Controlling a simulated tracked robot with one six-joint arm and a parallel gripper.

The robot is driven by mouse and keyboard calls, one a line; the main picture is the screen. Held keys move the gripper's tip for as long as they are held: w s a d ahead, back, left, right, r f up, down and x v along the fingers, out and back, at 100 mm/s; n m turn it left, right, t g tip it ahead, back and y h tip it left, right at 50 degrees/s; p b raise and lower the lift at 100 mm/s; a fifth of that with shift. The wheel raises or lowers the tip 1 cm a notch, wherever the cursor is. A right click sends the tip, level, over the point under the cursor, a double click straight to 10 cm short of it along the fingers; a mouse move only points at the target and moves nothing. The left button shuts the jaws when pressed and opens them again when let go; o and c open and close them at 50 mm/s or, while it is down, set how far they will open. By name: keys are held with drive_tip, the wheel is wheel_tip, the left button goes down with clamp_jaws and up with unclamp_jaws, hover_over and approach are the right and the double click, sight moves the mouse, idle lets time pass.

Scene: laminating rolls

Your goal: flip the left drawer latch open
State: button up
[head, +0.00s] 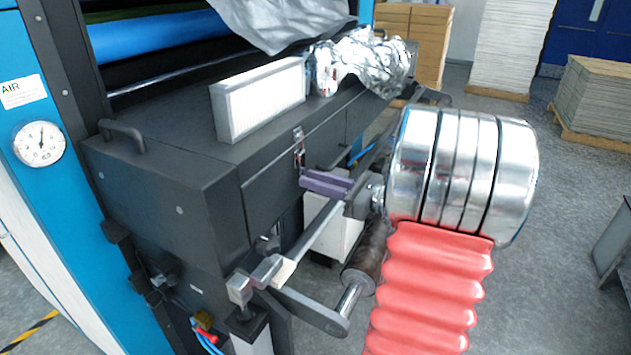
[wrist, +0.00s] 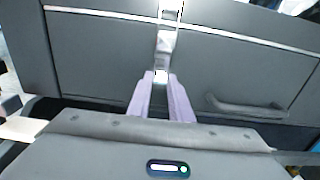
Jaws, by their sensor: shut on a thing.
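The drawer latch (head: 299,149) is a small silver metal piece at the top edge of the dark grey drawer front (head: 270,185) in the head view. In the wrist view the latch (wrist: 166,42) stands upright at the top centre, its lower end between my fingertips. My gripper (head: 304,178) has two pale purple fingers and reaches the drawer front from the right. In the wrist view my gripper (wrist: 161,78) is shut on the lower end of the latch. The exact contact is small and partly hidden by the fingers.
A dark handle (wrist: 245,107) sits on the panel right of the latch. A white pleated filter block (head: 260,97) and crumpled silver foil (head: 360,62) lie on the machine top. A roller (head: 366,255) and metal bar (head: 318,228) are below my gripper. Open floor lies at right.

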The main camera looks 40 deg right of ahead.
drive_tip(key=shift+s+r, duration=0.1)
clamp_jaws()
wheel_tip(320, 180, up, 9)
drive_tip(key=s+g+h, duration=0.2)
drive_tip(key=g+h, duration=0.3)
drive_tip(key=g, duration=1)
drive_tip(key=shift+d+h, duration=0.3)
drive_tip(key=shift+d, duration=0.15)
drive_tip(key=shift+s, duration=0.1)
drive_tip(key=o, duration=0.9)
unclamp_jaws()
